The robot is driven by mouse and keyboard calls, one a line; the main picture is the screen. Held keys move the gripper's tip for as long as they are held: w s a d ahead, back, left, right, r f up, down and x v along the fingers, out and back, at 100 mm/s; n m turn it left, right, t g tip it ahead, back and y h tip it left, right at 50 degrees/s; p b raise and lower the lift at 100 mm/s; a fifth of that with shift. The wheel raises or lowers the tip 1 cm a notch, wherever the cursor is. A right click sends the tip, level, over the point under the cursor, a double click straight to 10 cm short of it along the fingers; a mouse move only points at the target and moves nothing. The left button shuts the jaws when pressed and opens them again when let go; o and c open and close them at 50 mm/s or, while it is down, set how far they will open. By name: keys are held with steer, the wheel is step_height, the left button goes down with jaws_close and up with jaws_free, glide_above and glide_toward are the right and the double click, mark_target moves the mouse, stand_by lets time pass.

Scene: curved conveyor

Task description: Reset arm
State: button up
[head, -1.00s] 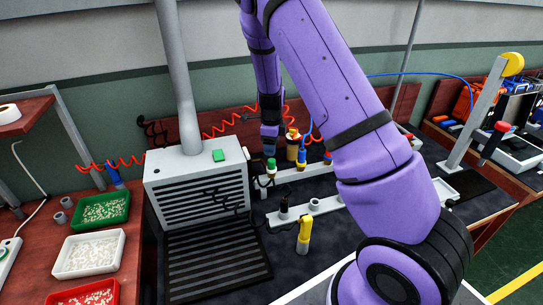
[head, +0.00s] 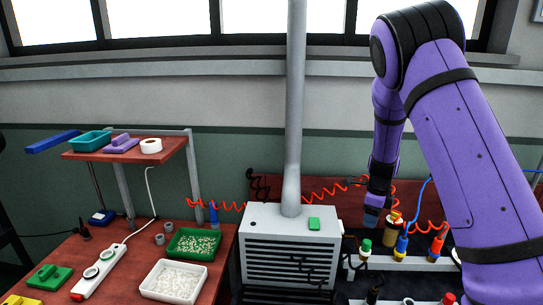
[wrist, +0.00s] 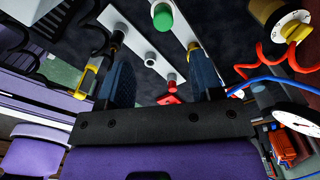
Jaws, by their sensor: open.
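My purple arm reaches up on the right of the head view and bends down toward the bench.
Green (head: 194,256) and white (head: 174,281) trays sit on the left table. A shelf (head: 130,151) overhangs it. A blue hose and red coiled hoses hang nearby.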

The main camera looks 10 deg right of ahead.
steer(key=s+a+r+n+t+y, duration=0.1)
steer(key=s+a+r+n, duration=0.1)
steer(key=s+r+n, duration=0.45)
steer(key=s+a+r+n+t, duration=0.1)
steer(key=s+a+r+n, duration=0.15)
steer(key=r, duration=0.65)
steer(key=s+a+r+n+y, duration=0.1)
steer(key=s+a+r+n, duration=0.1)
steer(key=s+r+n, duration=0.4)
steer(key=s+a+r+n+t+h, duration=0.1)
steer(key=s+r+n, duration=0.3)
steer(key=s, duration=0.6)
steer(key=s+a+r+n+t+h, duration=0.1)
steer(key=s+r+n, duration=0.3)
steer(key=s, duration=0.6)
steer(key=shift+r+n+t, duration=0.4)
steer(key=shift+n+t, duration=0.2)
steer(key=shift+n, duration=0.8)
steer(key=shift+a, duration=0.1)
